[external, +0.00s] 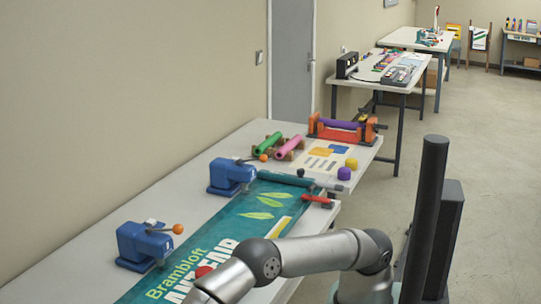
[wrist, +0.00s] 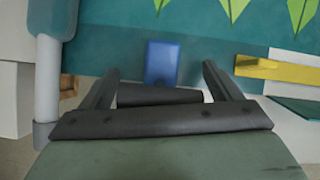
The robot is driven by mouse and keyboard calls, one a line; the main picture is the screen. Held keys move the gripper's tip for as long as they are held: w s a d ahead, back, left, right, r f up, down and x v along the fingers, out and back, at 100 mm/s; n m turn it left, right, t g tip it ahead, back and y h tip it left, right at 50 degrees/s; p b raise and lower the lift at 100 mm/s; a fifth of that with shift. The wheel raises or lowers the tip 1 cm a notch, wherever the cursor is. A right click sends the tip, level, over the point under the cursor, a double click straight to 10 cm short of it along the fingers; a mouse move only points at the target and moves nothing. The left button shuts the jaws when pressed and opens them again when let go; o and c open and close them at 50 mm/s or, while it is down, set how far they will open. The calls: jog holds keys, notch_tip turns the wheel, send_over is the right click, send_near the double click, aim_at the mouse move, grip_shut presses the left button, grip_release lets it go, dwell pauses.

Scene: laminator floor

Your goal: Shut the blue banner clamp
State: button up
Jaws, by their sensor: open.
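Two blue clamps stand at the left edge of the teal banner (external: 232,228) in the external view, a near one (external: 140,246) and a far one (external: 230,176). Each has a lever ending in an orange ball, the near ball (external: 178,229) and the far ball (external: 263,158). I cannot tell whether their jaws are shut. My gripper (wrist: 160,70) is open, its two dark fingers apart and empty in the wrist view. A small blue block (wrist: 162,60) shows beyond and between the fingertips against the teal banner; which part it is I cannot tell. In the external view my gripper is not visible.
A red-handled tool (external: 318,199) lies at the banner's right edge. Green (external: 267,143) and pink (external: 289,148) rolls and an orange frame with a purple roll (external: 340,125) stand at the table's far end. A yellow bar (wrist: 285,71) is at right in the wrist view.

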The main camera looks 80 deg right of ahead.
jog(key=shift+s+a+r, duration=0.1)
jog(key=shift+s+r, duration=0.05)
jog(key=shift+r, duration=0.3)
jog(key=d+b+v, duration=0.1)
jog(key=b+v, duration=0.1)
jog(key=v, duration=1.4)
jog(key=shift+s+a+r+b, duration=0.15)
jog(key=shift+s+a+b, duration=0.05)
jog(key=shift+a+b, duration=0.2)
